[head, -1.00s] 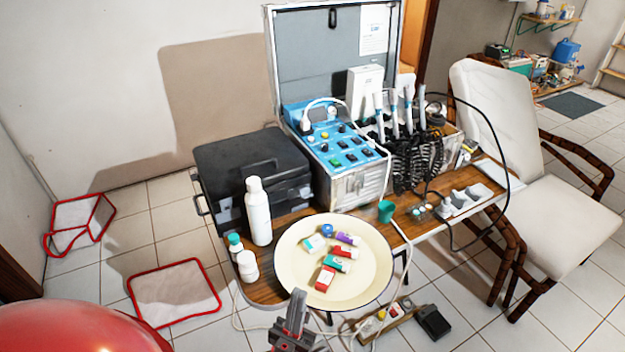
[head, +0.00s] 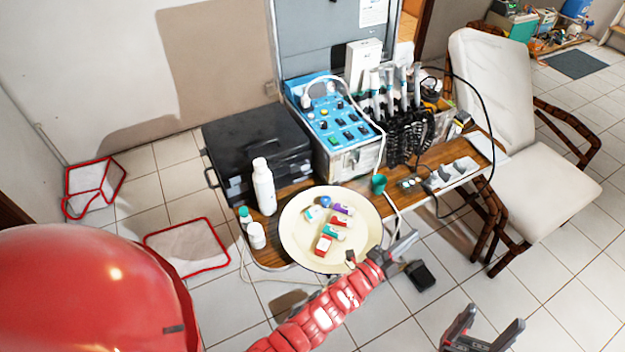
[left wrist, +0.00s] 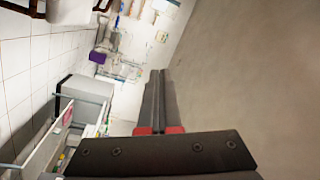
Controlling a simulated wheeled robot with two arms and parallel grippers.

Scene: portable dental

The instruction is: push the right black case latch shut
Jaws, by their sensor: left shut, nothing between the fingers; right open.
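The black case (head: 255,140) lies closed on the wooden table, left of the blue-panelled control unit. Its front face is dark and partly behind the white bottle (head: 264,187). I cannot make out the right latch or whether it is shut. My right gripper (head: 487,328) is open and empty over the floor at lower right.
The cream plate (head: 291,242) with small coloured boxes stands in front of the control unit (head: 340,125). Small white bottles (head: 256,236) stand at the table's left corner. A cable (head: 492,105) loops at right beside the chair (head: 535,165). Floor left of the table has red-edged trays (head: 188,247).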

